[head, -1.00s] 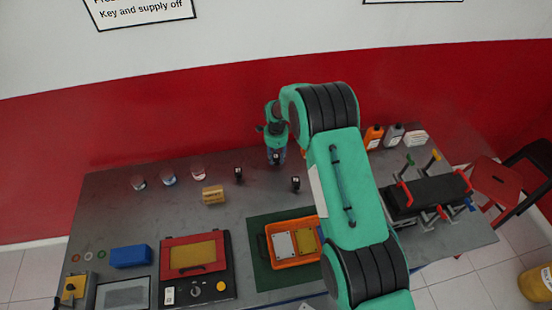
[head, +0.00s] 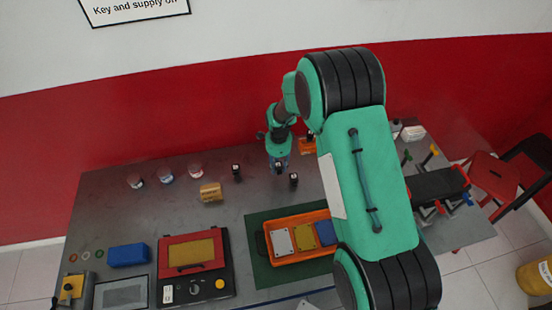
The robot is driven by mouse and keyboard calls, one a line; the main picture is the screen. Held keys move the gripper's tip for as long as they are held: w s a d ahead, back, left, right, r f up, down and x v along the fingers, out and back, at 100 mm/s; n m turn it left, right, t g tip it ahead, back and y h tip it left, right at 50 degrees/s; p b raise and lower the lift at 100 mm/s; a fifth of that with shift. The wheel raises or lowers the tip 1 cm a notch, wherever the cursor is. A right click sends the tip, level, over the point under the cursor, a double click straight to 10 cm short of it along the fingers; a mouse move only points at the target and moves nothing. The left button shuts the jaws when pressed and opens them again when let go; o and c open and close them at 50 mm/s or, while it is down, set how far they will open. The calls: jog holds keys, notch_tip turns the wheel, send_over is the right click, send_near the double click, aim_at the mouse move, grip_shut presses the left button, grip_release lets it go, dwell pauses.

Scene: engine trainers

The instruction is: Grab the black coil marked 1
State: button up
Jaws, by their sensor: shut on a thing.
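My gripper (head: 279,170) is at the back middle of the metal table, pointing down. It is shut on a small black coil (head: 279,168), which is mostly hidden between the fingers. Its mark is too small to read, and I cannot tell whether it is clear of the table. Two other small black coils with pale marks stand upright on the table: one to the left of the gripper (head: 236,173), the other just in front and to the right (head: 294,181). Their numbers cannot be read either.
An orange tray (head: 266,245) with coloured plates lies on a green mat (head: 254,272) in front. A wooden block (head: 210,192) and several jars (head: 166,176) stand left. A red-framed panel (head: 193,254) and blue box (head: 127,255) are front left. My arm hides the right-middle.

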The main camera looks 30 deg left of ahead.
jog(key=s+d, duration=0.4)
jog(key=shift+s+d+r, duration=0.3)
jog(key=shift+r, duration=0.05)
dwell(0.8)
